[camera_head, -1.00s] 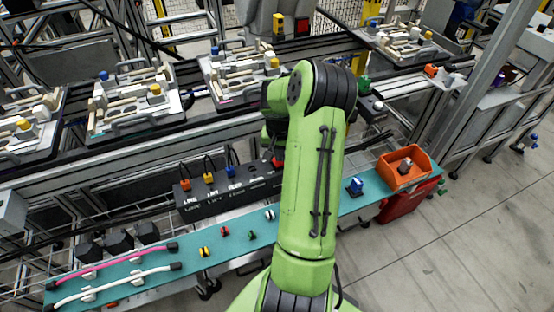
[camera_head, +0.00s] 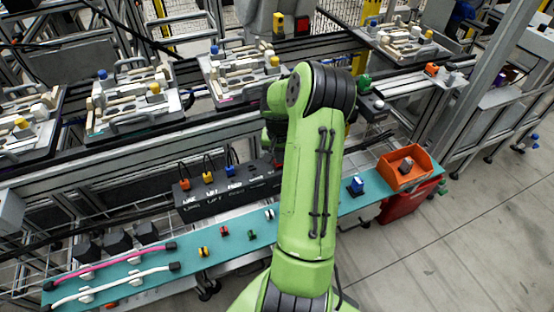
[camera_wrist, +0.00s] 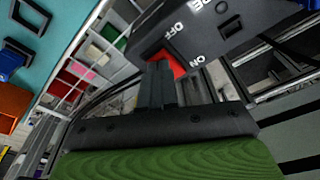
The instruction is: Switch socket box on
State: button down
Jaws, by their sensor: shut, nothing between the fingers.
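The socket box (camera_head: 222,194) is a long black box behind the teal shelf, with colored plugs and white labels. Its right end is partly hidden behind my green arm in the head view. In the wrist view the box (camera_wrist: 236,27) fills the top right, with OFF and ON lettering and a red switch (camera_wrist: 178,64). My gripper (camera_wrist: 157,68) is shut and empty, its fingertips at the red switch, overlapping its left part. I cannot tell whether they touch it or how the switch is tilted. The gripper is hidden behind the arm in the head view.
The teal shelf (camera_head: 318,221) holds two cables, small colored connectors and a blue part (camera_head: 356,185). An orange bin (camera_head: 421,164) stands at its right end. Pallets with fixtures (camera_head: 135,99) sit on the conveyor behind. Wire mesh and rails lie close around the gripper.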

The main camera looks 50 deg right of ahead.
jog(key=shift+f, duration=0.4)
jog(key=shift+r+p, duration=2.5)
jog(key=shift+r, duration=1.05)
